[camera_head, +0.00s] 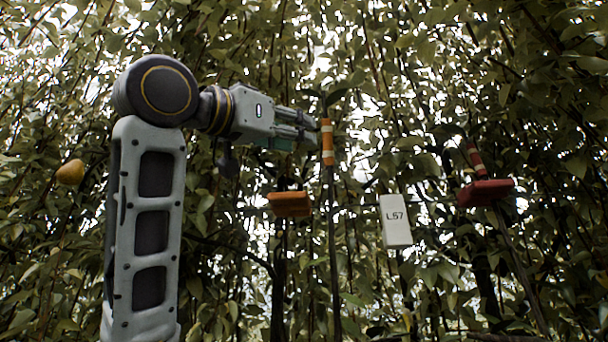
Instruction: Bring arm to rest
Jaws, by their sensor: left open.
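My left arm rises from the bottom left and bends to the right at a dark round joint. My left gripper (304,127) points right, among the leaves, and its jaws are open. It appears empty. Its fingertips show close to an orange-and-white banded section (327,142) of a thin upright stem; I cannot tell whether they touch it. A yellow pear (70,172) hangs in the foliage at the far left, apart from the gripper. My right gripper does not show.
Dense leaves and thin branches fill the view. An orange block (290,204) sits below the gripper. A white tag marked L57 (396,221) hangs right of centre. A dark red block (485,192) and a red banded stem (475,160) are at the right.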

